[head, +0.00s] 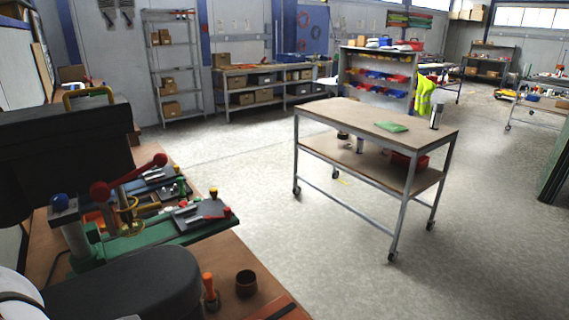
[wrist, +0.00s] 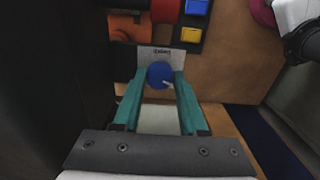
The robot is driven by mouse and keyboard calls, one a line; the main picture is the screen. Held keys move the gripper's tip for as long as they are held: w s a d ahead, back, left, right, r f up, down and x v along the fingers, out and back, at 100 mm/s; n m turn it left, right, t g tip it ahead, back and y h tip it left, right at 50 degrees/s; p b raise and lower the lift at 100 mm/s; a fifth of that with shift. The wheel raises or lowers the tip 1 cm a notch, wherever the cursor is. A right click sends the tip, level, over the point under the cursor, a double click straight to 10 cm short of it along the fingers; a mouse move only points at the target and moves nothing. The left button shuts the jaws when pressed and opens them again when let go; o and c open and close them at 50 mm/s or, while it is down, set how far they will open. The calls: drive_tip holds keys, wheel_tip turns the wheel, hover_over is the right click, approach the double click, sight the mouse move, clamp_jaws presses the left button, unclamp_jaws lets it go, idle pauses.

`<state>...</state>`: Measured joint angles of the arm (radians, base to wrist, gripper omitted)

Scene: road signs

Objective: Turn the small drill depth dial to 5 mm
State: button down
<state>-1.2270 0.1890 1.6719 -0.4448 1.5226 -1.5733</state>
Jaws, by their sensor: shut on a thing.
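The small blue dial (wrist: 159,74) sits in front of a pale label plate (wrist: 160,54) in the wrist view. A light pointer mark shows at its lower right edge. The print on the plate is too small to read, so I cannot tell the setting. My gripper (wrist: 161,80) has its two teal fingers on either side of the dial and is shut on it.
In the wrist view, a blue button (wrist: 197,7), a yellow button (wrist: 191,35), a red cylinder (wrist: 165,10) and an orange part (wrist: 124,28) lie beyond the dial. In the head view, clamps and an orange-handled tool (head: 208,287) crowd the bench; a wheeled table (head: 345,115) stands apart.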

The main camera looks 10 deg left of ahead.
drive_tip(key=shift+m, duration=0.4)
drive_tip(key=m, duration=0.5)
drive_tip(key=shift+m, duration=0.4)
drive_tip(key=m, duration=0.3)
drive_tip(key=shift+m, duration=0.3)
drive_tip(key=m, duration=0.3)
drive_tip(key=shift+m, duration=0.3)
drive_tip(key=m, duration=1.3)
drive_tip(key=shift+c, duration=2.2)
unclamp_jaws()
